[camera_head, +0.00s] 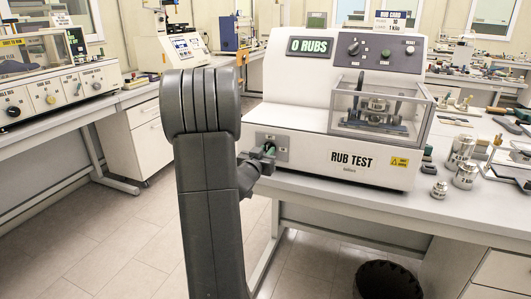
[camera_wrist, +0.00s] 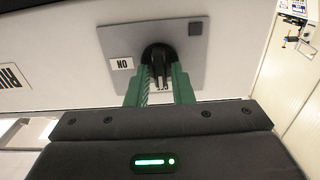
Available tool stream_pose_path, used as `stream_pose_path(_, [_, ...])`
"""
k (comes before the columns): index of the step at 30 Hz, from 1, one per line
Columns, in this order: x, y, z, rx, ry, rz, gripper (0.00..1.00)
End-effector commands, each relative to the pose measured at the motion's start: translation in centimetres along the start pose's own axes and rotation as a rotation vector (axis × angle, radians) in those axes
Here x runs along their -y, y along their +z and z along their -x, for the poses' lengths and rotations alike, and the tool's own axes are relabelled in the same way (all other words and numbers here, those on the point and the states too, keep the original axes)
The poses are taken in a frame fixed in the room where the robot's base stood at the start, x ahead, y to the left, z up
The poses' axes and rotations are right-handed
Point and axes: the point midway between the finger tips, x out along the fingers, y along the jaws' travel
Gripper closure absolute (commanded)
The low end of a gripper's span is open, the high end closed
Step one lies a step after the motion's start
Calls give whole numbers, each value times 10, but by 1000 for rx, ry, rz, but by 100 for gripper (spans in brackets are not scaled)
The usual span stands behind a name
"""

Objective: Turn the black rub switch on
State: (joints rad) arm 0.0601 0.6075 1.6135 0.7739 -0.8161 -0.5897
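The black rub switch (camera_wrist: 158,58) sits on a grey plate (camera_wrist: 195,60) on the front of the white rub test machine (camera_head: 300,115). A label reading ON, upside down, is at the left of the switch in the wrist view. Another label below it is mostly hidden by the switch and fingers. My gripper (camera_wrist: 160,80) has its two green fingers apart, one on each side of the black lever. Whether they touch it I cannot tell. In the head view my gripper (camera_head: 268,151) is at the plate, and my arm hides part of the machine's left side.
The machine's display (camera_head: 310,47) reads 0 RUBS. A clear-walled chamber (camera_head: 381,108) and knobs are on its right. Metal weights (camera_head: 461,152) stand on the table to the right. A black bin (camera_head: 388,280) is on the floor below. The floor at left is clear.

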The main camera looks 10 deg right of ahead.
Motion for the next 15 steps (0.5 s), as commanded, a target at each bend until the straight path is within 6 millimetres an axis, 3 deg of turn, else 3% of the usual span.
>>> stream_pose_path(1, [0, 0, 0, 0, 0, 0, 89])
stream_pose_path(3, [0, 0, 0, 0, 0, 0, 100])
stream_pose_path(15, [0, 2, 0, 0, -1, -50, 100])
